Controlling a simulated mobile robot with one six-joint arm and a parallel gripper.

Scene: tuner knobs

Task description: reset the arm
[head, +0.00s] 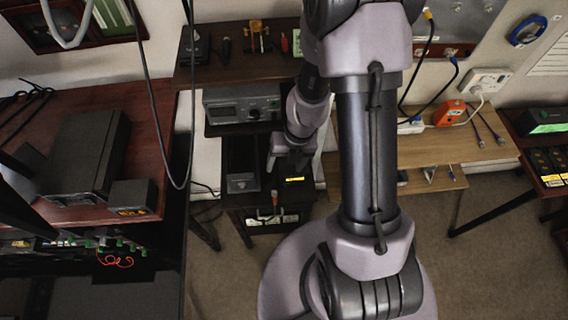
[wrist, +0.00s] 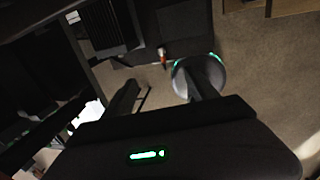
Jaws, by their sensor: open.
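My arm, grey-purple with dark links, rises through the middle of the head view and bends back down toward the shelves. My gripper (head: 288,172) is at its lower end, small and partly dark against the dark shelf unit. It is open, and I see nothing held in it. A grey tuner unit (head: 228,107) with a dark round knob (head: 253,114) sits on the shelf to the left of my forearm. The wrist view is dark and tilted, and the tuner unit cannot be made out there.
A dark wooden desk with a black box (head: 88,152) stands at the left. A light wooden bench (head: 440,148) with an orange device (head: 449,113) stands at the right. Black cables hang at the left of centre. Carpeted floor (head: 231,266) is open below the shelves.

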